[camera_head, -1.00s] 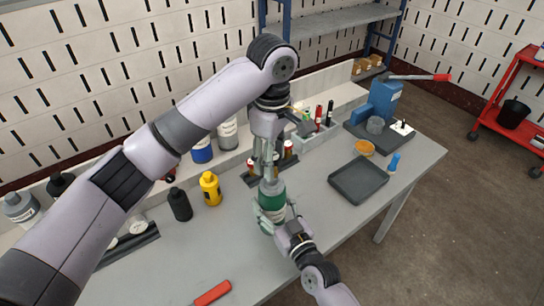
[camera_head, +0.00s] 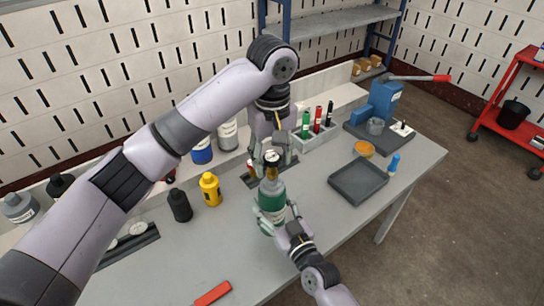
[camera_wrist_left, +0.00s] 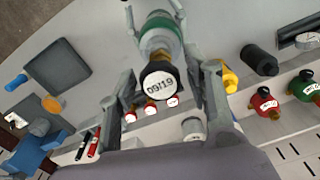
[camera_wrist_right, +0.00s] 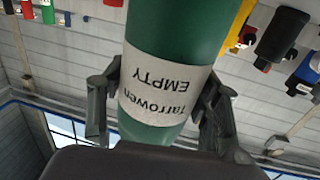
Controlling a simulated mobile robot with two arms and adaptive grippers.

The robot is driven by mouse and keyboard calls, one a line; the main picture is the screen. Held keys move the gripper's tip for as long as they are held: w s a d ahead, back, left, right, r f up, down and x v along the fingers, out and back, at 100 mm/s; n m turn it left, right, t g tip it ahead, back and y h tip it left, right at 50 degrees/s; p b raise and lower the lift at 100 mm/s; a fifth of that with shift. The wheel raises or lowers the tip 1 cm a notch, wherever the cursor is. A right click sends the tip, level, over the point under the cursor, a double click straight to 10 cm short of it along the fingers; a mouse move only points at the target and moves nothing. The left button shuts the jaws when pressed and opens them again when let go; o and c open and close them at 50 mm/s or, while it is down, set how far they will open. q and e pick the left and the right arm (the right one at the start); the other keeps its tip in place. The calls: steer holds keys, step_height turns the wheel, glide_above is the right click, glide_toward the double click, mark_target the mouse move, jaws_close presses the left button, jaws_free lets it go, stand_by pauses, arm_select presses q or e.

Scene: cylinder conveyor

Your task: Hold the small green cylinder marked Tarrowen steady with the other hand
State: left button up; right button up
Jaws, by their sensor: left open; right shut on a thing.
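The small green cylinder (camera_head: 271,202) has a grey-green shoulder, a brass neck and a dark cap with a pale round top. In the right wrist view its white label (camera_wrist_right: 163,97) reads "Tarrowen EMPTY", upside down. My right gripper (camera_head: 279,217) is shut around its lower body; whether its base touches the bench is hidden. My left gripper (camera_head: 272,156) is open above the cylinder, its fingers on either side of the cap. In the left wrist view the cap (camera_wrist_left: 160,83) shows "09/19" between the spread fingers.
A black bottle (camera_head: 180,205) and a yellow bottle (camera_head: 210,188) stand left of the cylinder. A dark tray (camera_head: 358,182) lies to the right, with a blue press (camera_head: 380,103) behind it. A red-handled tool (camera_head: 212,293) lies near the front. The bench between is mostly clear.

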arm_select(q)
steer(key=m, duration=0.6)
stand_by(0.4)
steer(key=m, duration=0.6)
steer(key=m, duration=0.6)
stand_by(0.4)
